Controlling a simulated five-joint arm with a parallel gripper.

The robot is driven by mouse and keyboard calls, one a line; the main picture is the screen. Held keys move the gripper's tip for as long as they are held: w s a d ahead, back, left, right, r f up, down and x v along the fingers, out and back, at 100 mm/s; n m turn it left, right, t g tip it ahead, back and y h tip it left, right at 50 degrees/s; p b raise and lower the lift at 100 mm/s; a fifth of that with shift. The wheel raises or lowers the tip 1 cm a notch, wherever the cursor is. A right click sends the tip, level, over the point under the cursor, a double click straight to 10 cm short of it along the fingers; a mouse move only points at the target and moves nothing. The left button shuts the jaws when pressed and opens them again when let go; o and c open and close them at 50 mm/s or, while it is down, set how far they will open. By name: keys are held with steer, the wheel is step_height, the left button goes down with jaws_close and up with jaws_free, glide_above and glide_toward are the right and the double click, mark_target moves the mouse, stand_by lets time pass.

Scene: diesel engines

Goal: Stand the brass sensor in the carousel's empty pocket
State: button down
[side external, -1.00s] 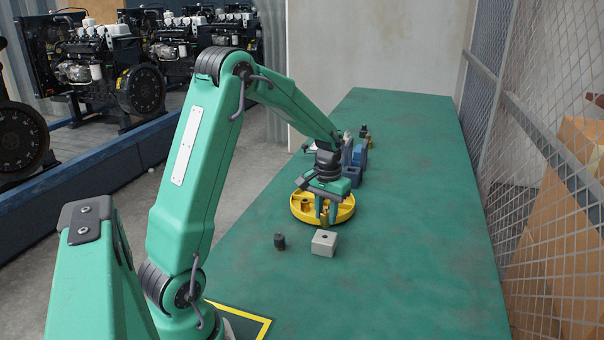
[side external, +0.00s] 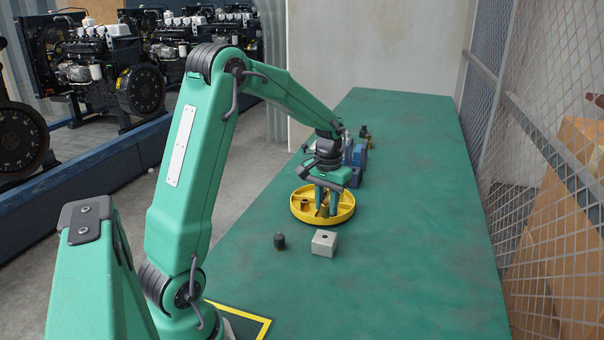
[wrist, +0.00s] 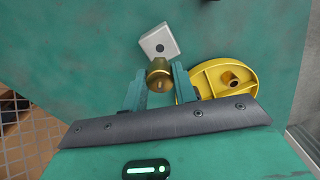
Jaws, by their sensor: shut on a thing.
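My gripper (side external: 325,203) points down over the yellow carousel (side external: 349,209) in the side view. It is shut on the brass sensor (wrist: 159,72), which sits between the two fingers in the wrist view. There the sensor appears to the left of the carousel (wrist: 247,70); its height above it is hard to judge. The carousel is a round tray with pockets split by ribs. Another brass piece (wrist: 228,78) stands in one pocket and also shows in the side view (side external: 305,204). My fingers partly hide the carousel in both views.
A pale grey block with a hole (side external: 324,243) and a small dark cylinder (side external: 280,241) stand in front of the carousel. Blue blocks or bins (side external: 355,165) and small dark pieces (side external: 365,133) are behind it. The green table (side external: 420,230) is clear to the right.

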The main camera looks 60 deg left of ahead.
steer(key=w+a+r, duration=0.2)
steer(key=w+a, duration=0.9)
steer(key=a, duration=0.1)
steer(key=shift+a, duration=0.3)
steer(key=shift+w, duration=0.1)
glide_above(313, 195)
step_height(313, 195, down, 7)
steer(key=shift+d+r, duration=0.1)
stand_by(0.4)
steer(key=shift+f, duration=2.1)
steer(key=shift+f, duration=0.1)
